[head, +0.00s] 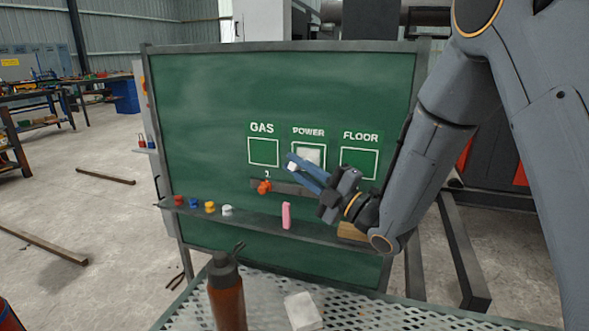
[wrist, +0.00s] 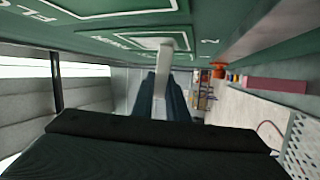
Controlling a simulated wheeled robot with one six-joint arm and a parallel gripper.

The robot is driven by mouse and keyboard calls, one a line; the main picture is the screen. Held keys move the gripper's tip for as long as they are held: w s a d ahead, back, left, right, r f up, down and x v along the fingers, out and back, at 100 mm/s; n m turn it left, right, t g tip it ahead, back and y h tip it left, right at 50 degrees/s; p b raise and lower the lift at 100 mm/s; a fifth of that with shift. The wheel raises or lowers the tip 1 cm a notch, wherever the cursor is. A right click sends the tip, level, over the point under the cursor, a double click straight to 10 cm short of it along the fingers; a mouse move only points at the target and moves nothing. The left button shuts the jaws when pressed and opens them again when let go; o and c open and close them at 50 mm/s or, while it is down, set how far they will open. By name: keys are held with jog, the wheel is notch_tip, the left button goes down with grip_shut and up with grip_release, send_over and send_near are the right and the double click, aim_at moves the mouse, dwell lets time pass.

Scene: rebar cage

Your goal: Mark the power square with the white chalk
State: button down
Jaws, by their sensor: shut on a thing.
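My gripper (head: 293,163) is in front of the board, just below and left of the middle of the POWER square. It is shut on the white chalk (head: 292,168). In the wrist view the chalk (wrist: 164,72) stands out between the fingers (wrist: 162,80) and its far end is close to the green board; I cannot tell if it touches. The POWER square (head: 309,155) has a white outline and a white chalk patch inside. The GAS square (head: 263,152) and FLOOR square (head: 358,163) are plain green inside.
The board's ledge (head: 255,222) bears several small coloured pieces, a pink stick (head: 286,216) and a wooden block (head: 352,232). An orange piece (head: 264,187) sits below GAS. A bottle (head: 227,295) and a white block (head: 303,311) stand on the mesh table (head: 365,312).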

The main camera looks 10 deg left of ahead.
jog(key=a, duration=0.2)
jog(key=a+b, duration=0.1)
jog(key=a, duration=0.1)
jog(key=shift+w, duration=0.25)
jog(key=s, duration=0.6)
jog(key=shift+a, duration=0.2)
dwell(0.4)
jog(key=shift+s+a, duration=0.15)
jog(key=shift+s, duration=1.35)
